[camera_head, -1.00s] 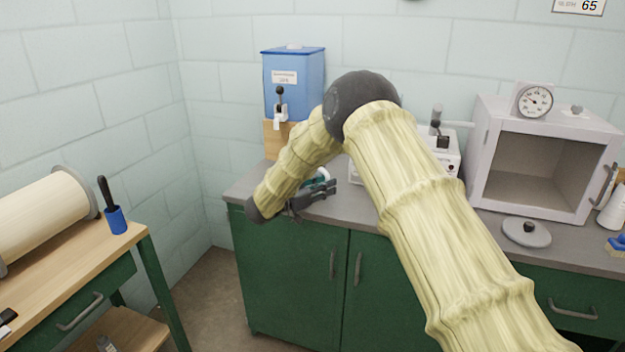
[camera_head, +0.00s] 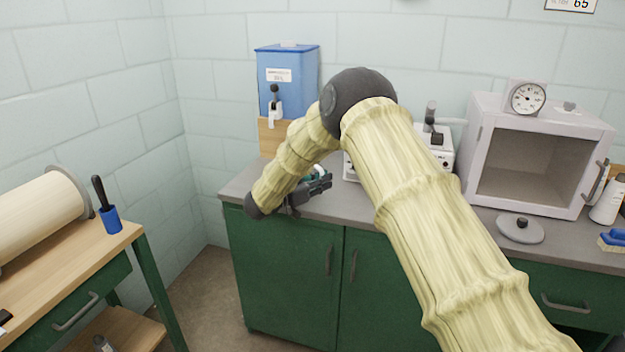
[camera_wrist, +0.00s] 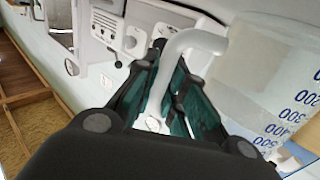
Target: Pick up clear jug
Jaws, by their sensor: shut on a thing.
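The clear jug (camera_wrist: 262,85) shows on the right of the wrist view, see-through with blue volume marks. Its pale handle (camera_wrist: 190,42) passes between the dark fingers with teal pads of my gripper (camera_wrist: 168,78). My gripper is shut on the handle. In the head view my gripper (camera_head: 316,184) is low over the front left of the grey counter (camera_head: 238,186). The jug cannot be made out there, and my arm covers part of that area. I cannot tell whether the jug touches the counter.
A blue dispenser (camera_head: 287,75) with a tap stands on a wooden block behind my arm. To the right are a white device (camera_head: 440,158), an open oven-like chamber (camera_head: 535,165), a round lid (camera_head: 521,229) and a blue brush (camera_head: 612,240). A wooden bench (camera_head: 70,262) stands left.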

